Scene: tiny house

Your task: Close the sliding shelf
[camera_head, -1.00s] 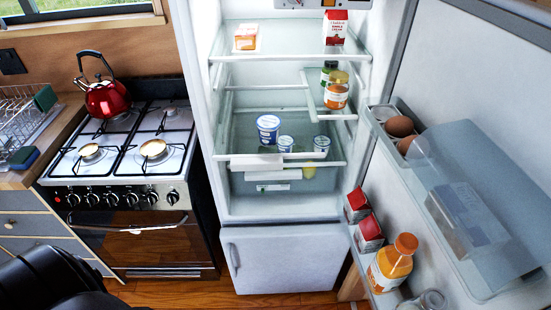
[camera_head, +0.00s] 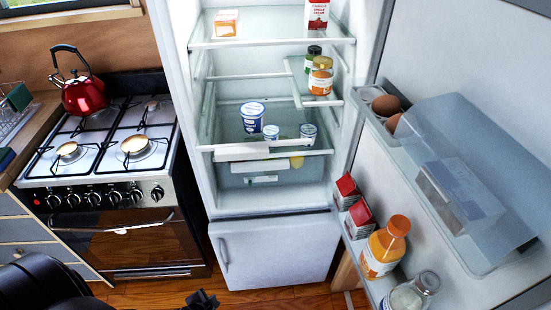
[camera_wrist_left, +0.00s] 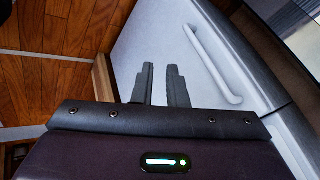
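Inside the open fridge, a clear sliding shelf (camera_head: 228,152) with a white front edge holds a large blue-and-white tub (camera_head: 252,115) and two small tubs (camera_head: 271,132). I cannot tell from this angle how far it is pulled out. My left gripper (camera_head: 203,299) shows only as dark tips at the bottom edge, below and in front of the fridge. In the left wrist view its fingers (camera_wrist_left: 160,68) are empty, with a narrow gap between them, over the lower fridge door (camera_wrist_left: 160,40). My right gripper is not in view.
The fridge door (camera_head: 450,50) stands open on the right, with eggs, cartons and bottles in its racks. A half-width shelf (camera_head: 318,99) holds jars above the tubs. The lower door (camera_head: 280,250) is shut. A stove (camera_head: 110,215) with a red kettle stands left.

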